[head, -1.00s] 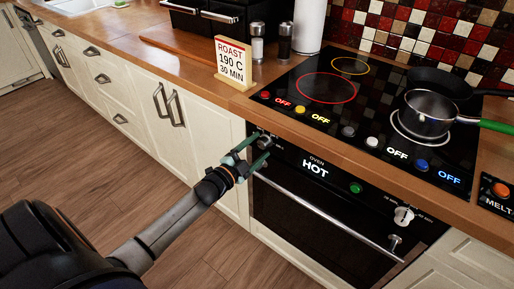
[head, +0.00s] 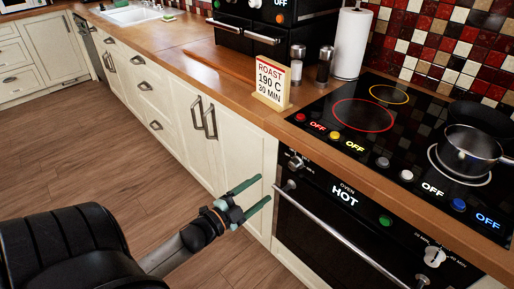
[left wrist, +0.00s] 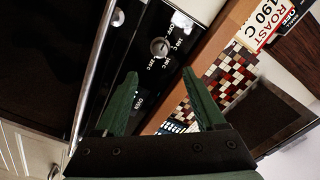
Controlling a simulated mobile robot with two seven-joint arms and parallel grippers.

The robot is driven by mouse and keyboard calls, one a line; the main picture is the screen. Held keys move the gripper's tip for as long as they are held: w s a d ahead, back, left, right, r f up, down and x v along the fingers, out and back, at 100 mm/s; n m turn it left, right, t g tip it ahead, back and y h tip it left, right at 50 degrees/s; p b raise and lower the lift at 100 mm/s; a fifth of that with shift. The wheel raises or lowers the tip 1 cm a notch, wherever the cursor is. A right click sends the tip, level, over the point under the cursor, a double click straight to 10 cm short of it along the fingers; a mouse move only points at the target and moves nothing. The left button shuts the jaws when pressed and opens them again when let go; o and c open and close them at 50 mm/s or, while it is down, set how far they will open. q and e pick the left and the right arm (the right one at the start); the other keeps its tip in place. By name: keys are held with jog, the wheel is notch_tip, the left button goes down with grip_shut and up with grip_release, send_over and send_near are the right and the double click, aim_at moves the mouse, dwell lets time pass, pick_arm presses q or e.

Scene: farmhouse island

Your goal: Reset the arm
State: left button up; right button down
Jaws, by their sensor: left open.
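My left gripper (head: 257,194) is open and empty, in front of the white cabinet door just left of the oven. Its two green fingers are spread apart and touch nothing that I can see. In the left wrist view the open fingers (left wrist: 163,98) point toward the oven panel, with the oven's temperature knob (left wrist: 159,47) beyond them. The same knob (head: 295,163) shows in the head view at the panel's left end. The oven display (head: 345,196) reads HOT. My right gripper is not in view.
The oven handle (head: 335,232) sticks out right of my left gripper. A sign reading ROAST 190 C 30 MIN (head: 270,75) stands on the wooden counter. A pan (head: 468,150) sits on the cooktop. Floor space (head: 110,150) is clear at left.

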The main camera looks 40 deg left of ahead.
pick_arm(q)
jog(key=shift+s, duration=0.1)
dwell(0.5)
jog(key=s+d+f+n+g+p, duration=0.3)
jog(key=s+d+n+g+p, duration=0.1)
jog(key=s+d, duration=0.3)
jog(key=s+d+f+n+g+p, duration=0.4)
jog(key=s+d+n, duration=0.2)
jog(key=d, duration=0.5)
jog(key=shift+s+d+f+g+h+p, duration=0.2)
jog(key=shift+s+d+g+h+p, duration=0.1)
jog(key=shift+s+h+p, duration=0.15)
